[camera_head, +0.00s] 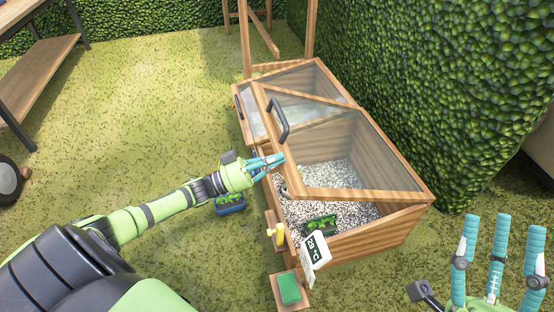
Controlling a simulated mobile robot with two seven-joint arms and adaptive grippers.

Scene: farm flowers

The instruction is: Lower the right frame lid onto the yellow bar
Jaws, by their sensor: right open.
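The right frame lid (304,188) is a wooden frame with a clear pane and a black handle (279,119). It is tilted up over the right part of the wooden box, leaving a gap above the gravel. A small yellow piece (278,235), which looks like the yellow bar, sits at the box's near left edge, below the lid. My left gripper (278,161) is at the lid's left rail, below the handle; its fingertips overlap the rail, so contact and grip are unclear. My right gripper (500,232) is open and empty at the lower right, apart from the box.
A green block (289,288) lies on a wooden ledge. A blue item (230,204) lies on the grass. A hedge (440,80) stands close behind the box.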

